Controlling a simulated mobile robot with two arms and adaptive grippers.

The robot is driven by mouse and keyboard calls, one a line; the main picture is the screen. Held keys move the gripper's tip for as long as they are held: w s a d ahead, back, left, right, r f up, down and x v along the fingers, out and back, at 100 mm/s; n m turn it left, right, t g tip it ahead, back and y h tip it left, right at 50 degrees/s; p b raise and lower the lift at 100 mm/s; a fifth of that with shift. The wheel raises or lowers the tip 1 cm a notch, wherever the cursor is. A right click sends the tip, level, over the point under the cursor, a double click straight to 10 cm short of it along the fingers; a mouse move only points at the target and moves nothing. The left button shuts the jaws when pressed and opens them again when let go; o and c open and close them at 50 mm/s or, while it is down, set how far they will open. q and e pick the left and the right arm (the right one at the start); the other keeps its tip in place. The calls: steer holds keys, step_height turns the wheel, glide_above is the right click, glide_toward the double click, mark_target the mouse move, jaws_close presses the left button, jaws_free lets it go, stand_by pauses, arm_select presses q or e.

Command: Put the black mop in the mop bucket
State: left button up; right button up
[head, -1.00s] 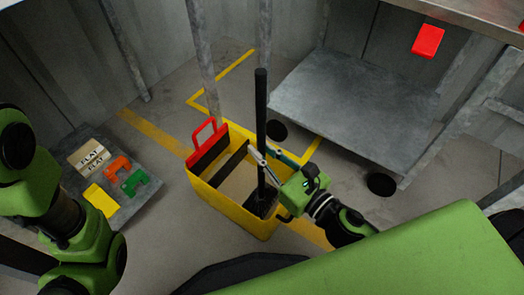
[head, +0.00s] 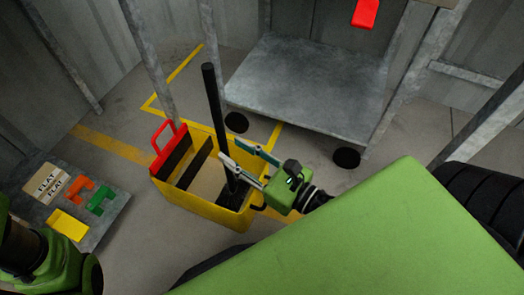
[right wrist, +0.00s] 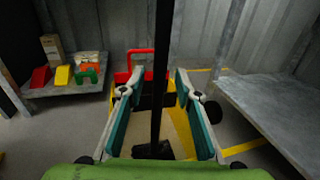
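The black mop (head: 213,95) stands with its pole up and its dark head (head: 236,192) inside the yellow mop bucket (head: 212,209), at the bucket's right end. The bucket has a red handle (head: 155,142). My right gripper (head: 230,152) reaches in from the right at the pole, above the bucket. In the right wrist view the fingers (right wrist: 153,82) are spread wide, with the mop pole (right wrist: 161,60) between them and gaps on both sides. The mop head (right wrist: 153,150) shows low between the fingers. My left gripper is out of view; only my left arm shows at the lower left.
A low grey platform (head: 300,85) stands behind the bucket, with a red object (head: 365,13) above it. Metal posts (head: 150,62) rise nearby. At left, a grey slab (head: 106,218) bears a labelled box (head: 47,184) and orange, green and yellow pieces. Floor around the bucket is mostly clear.

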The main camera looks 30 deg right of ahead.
steer(key=v, duration=0.7)
steer(key=shift+s, duration=0.4)
steer(key=shift+d, duration=0.15)
